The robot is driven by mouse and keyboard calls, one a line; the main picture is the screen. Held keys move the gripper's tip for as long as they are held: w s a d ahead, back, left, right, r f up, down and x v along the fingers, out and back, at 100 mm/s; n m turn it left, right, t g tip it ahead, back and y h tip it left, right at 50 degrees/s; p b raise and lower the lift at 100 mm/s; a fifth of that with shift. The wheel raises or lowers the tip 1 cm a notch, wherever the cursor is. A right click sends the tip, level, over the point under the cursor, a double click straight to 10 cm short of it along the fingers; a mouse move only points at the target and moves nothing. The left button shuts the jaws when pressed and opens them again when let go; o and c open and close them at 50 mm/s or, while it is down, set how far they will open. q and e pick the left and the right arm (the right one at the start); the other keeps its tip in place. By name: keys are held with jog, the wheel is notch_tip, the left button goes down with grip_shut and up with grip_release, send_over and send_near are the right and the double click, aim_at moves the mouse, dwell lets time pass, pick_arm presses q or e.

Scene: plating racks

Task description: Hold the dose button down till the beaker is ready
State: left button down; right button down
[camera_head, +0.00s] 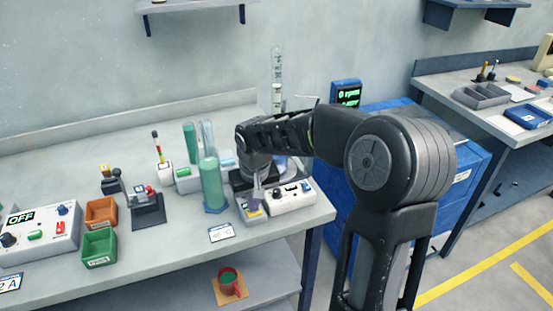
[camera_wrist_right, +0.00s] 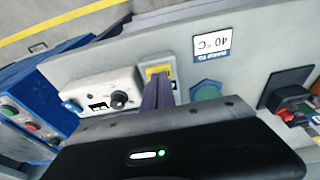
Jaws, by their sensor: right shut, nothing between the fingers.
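My right gripper (camera_head: 257,197) is shut and empty, pointing down at a small grey box with a yellow label (camera_head: 253,214) near the bench's front edge. In the right wrist view the closed fingers (camera_wrist_right: 158,82) reach this box, just beside its yellow label (camera_wrist_right: 160,70). The fingertips hide any button there, and I cannot tell whether they press it. A glassy vessel with a bluish tint (camera_head: 288,168) shows partly behind my right arm; I cannot tell if it is the beaker. My left gripper is not in view.
A white control box with a black knob (camera_head: 291,197) stands right of the grey box. A green cylinder (camera_head: 211,186) stands close on the left, behind a "40 °C" card (camera_head: 221,233). An orange bin (camera_head: 101,212) and green bin (camera_head: 98,248) are further left.

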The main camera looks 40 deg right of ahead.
notch_tip(320, 180, up, 7)
jog(key=p, duration=0.5)
dwell(0.8)
